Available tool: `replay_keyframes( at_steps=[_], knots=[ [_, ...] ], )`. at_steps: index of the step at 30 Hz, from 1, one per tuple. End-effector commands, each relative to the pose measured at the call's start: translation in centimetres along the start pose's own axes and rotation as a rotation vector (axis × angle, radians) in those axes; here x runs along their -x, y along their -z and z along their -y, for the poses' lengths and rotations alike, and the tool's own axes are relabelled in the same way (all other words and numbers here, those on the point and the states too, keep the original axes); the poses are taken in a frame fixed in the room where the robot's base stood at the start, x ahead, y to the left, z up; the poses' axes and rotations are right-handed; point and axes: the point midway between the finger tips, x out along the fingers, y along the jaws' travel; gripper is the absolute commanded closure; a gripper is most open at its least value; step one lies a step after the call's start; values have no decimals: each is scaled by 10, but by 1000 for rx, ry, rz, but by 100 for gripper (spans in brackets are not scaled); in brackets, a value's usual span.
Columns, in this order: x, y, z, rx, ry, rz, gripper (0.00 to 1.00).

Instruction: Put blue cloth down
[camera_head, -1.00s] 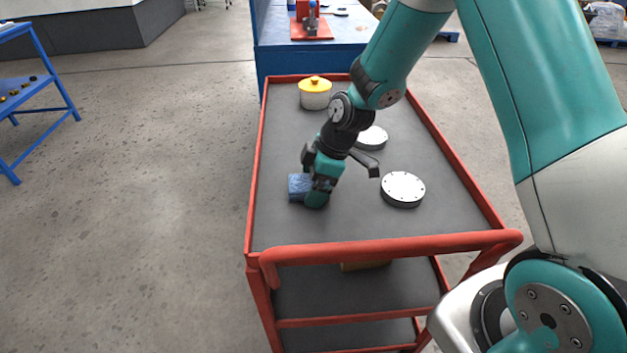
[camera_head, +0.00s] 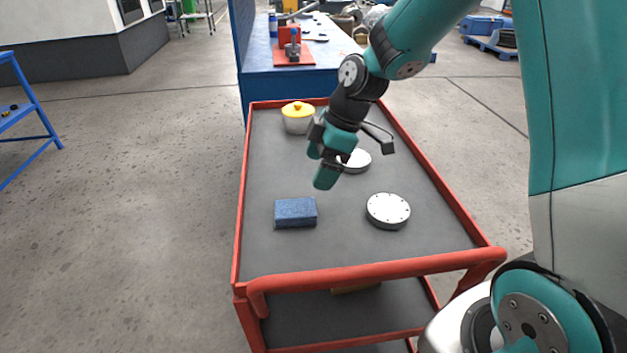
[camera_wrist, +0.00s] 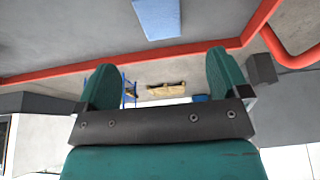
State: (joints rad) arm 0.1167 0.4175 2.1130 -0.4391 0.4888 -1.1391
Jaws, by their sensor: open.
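The blue cloth (camera_head: 295,212) is a folded, block-like pad lying flat on the grey top of the red-framed cart (camera_head: 262,240), left of the middle. It also shows at the top of the wrist view (camera_wrist: 158,17). My gripper (camera_head: 322,178) is above the cart top, up and to the right of the cloth, apart from it. In the wrist view its two teal fingers (camera_wrist: 160,80) are spread wide with nothing between them.
A white round disc (camera_head: 388,209) lies right of the cloth, and another (camera_head: 355,160) is partly behind my gripper. A pot with a yellow lid (camera_head: 298,117) stands at the cart's far end. A blue workbench (camera_head: 322,78) is behind. The cart's front left surface is clear.

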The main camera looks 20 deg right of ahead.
Motion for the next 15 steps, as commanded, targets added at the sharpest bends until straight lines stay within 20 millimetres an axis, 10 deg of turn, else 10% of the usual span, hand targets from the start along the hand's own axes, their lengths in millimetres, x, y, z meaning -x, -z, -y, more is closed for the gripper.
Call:
replay_keyframes(
  at_steps=[5, 15],
  knots=[
    [27, 28, 40, -95, 16, 2, 6],
    [82, 62, 214, -541, 83, 58, 6]
  ],
)
